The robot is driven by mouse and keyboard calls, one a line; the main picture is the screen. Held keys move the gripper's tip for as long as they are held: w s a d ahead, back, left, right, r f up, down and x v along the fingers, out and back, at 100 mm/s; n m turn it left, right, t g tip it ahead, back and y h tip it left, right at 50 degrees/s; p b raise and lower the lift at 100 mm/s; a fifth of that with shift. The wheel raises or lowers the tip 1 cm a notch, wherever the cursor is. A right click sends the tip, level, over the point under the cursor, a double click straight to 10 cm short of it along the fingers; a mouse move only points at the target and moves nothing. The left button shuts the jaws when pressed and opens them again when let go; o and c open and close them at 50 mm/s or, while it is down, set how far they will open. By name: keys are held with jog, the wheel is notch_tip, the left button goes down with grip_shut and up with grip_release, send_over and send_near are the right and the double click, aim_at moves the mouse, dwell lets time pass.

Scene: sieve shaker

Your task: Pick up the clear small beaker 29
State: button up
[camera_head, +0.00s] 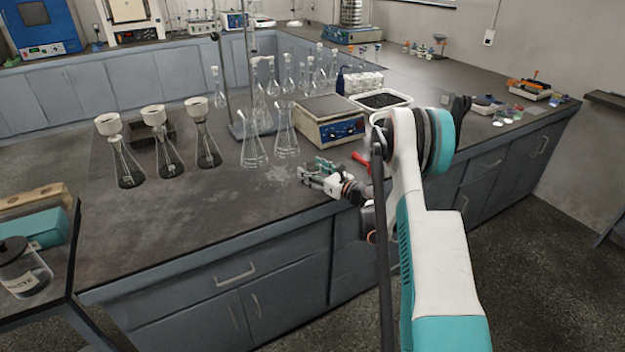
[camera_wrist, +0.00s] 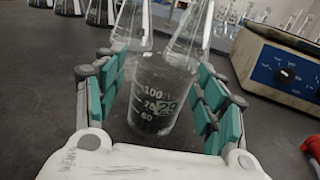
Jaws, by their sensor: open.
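The clear small beaker 29 (camera_wrist: 155,100) stands upright on the dark bench, with white graduation marks and the number 29 on its side. In the wrist view it sits between the two teal-padded fingers of my gripper (camera_wrist: 160,98), which are open, with a gap showing on each side of it. The beaker is hard to make out in the head view beside the fingers.
Two clear conical flasks (camera_head: 286,138) stand just behind the beaker. Three flasks with white funnels (camera_head: 160,150) stand to the left. The bench front left is clear.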

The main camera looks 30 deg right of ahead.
jog(key=shift+w+r, duration=0.1)
jog(key=c, duration=1.2)
notch_tip(320, 180, up, 25)
jog(key=p, duration=0.9)
jog(key=shift+p, duration=0.3)
dwell(0.4)
